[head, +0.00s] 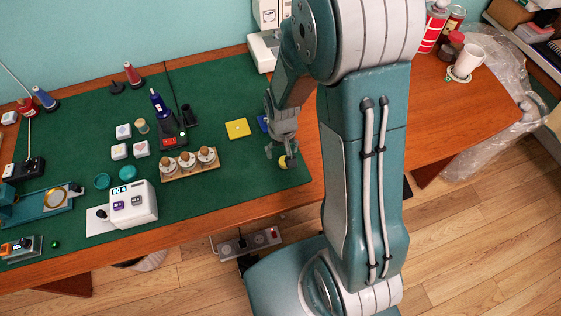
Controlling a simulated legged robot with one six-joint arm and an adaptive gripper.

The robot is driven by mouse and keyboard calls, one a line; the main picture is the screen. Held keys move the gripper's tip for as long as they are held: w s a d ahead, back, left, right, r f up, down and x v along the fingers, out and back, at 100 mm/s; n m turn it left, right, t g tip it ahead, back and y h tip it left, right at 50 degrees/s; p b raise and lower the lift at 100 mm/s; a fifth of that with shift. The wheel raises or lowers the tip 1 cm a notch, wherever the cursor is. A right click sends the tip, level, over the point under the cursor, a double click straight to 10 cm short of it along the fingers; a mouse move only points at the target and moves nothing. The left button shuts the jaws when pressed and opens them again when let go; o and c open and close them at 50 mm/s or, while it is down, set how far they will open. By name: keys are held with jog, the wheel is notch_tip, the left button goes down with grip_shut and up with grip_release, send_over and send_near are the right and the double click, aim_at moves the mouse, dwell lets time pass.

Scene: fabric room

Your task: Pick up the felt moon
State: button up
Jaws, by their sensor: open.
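A small pale-yellow piece (283,162), which looks like the felt moon, lies on the green mat near its right front corner. Its exact outline is too small to tell, and my gripper partly covers it. My gripper (280,153) points down over the mat with its fingers spread apart. The fingertips are right at the yellow piece, one to its left and one at its upper right. I cannot tell whether they touch it.
A yellow square (237,128) and a partly hidden blue piece (263,123) lie behind the gripper. A wooden holder with several knobs (189,164) stands to the left. The table's front edge is close by. A white mug (468,61) stands far right.

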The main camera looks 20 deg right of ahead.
aim_at(284, 161)
jog(key=f, duration=0.2)
jog(key=d+f, duration=0.1)
jog(key=f, duration=0.1)
jog(key=shift+w+d+f, duration=0.1)
jog(key=shift+d+f, duration=0.1)
jog(key=shift+f, duration=0.2)
jog(key=shift+a+f, duration=0.2)
jog(key=shift+f, duration=0.1)
jog(key=shift+a+f, duration=0.1)
jog(key=shift+a, duration=0.35)
jog(key=shift+d, duration=0.4)
jog(key=c, duration=0.8)
